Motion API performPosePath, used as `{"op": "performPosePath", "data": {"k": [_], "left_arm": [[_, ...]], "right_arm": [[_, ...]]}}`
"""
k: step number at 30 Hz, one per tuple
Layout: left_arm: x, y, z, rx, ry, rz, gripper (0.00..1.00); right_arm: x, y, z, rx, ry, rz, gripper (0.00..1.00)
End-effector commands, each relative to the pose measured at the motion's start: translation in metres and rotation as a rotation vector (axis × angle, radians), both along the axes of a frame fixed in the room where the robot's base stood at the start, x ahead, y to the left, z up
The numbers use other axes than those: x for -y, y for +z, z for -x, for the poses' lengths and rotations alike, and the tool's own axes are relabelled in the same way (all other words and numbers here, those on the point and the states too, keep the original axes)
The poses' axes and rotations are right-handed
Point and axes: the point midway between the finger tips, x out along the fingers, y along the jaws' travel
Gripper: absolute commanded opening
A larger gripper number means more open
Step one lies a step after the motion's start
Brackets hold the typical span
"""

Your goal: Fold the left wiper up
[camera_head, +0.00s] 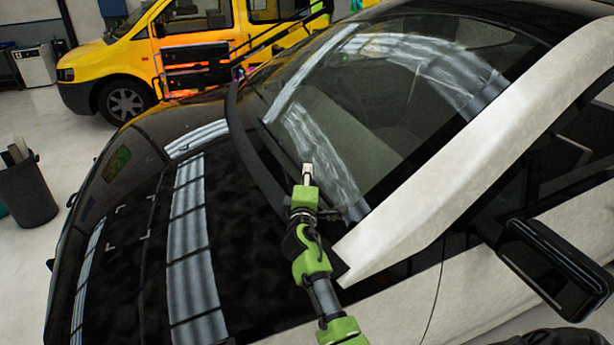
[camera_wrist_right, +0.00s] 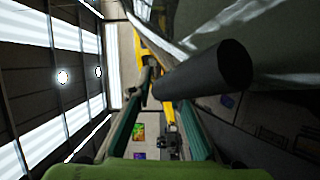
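The white car's windshield (camera_head: 385,125) fills the middle right of the head view. My right gripper (camera_head: 307,174), on a green arm, is over the lower corner of the glass, close to the strip. In the right wrist view its two dark green fingers (camera_wrist_right: 162,100) stand apart. A dark round bar (camera_wrist_right: 205,72) crosses in front of the fingertips; I cannot tell whether it is the wiper or whether they touch. My left gripper is not in view.
The black hood (camera_head: 130,235) lies left of the windshield. The white pillar (camera_head: 480,155) and side mirror (camera_head: 552,262) are on the right. A yellow van (camera_head: 125,70) and a dark box-shaped machine (camera_head: 195,62) stand behind. A dark bin (camera_head: 28,190) is at far left on open floor.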

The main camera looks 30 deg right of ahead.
Motion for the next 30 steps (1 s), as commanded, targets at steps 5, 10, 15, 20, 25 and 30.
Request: {"op": "performPosePath", "data": {"k": [5,10,15,20,25,30], "left_arm": [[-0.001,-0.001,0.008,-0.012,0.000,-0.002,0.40],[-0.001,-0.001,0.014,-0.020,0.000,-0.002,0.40],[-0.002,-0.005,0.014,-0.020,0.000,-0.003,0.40],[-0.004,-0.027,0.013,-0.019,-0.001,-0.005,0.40],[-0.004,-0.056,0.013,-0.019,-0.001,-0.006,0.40],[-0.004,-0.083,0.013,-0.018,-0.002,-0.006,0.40]], "right_arm": [[0.000,0.000,0.000,0.001,0.000,0.001,0.18],[0.000,0.000,0.000,0.001,0.000,0.001,0.00],[0.000,-0.001,0.000,0.006,0.003,0.002,0.00],[-0.004,0.001,0.003,0.071,0.043,0.013,0.00],[-0.013,0.013,0.007,0.174,0.108,0.028,0.00],[-0.021,0.024,0.012,0.265,0.167,0.040,0.00]]}}
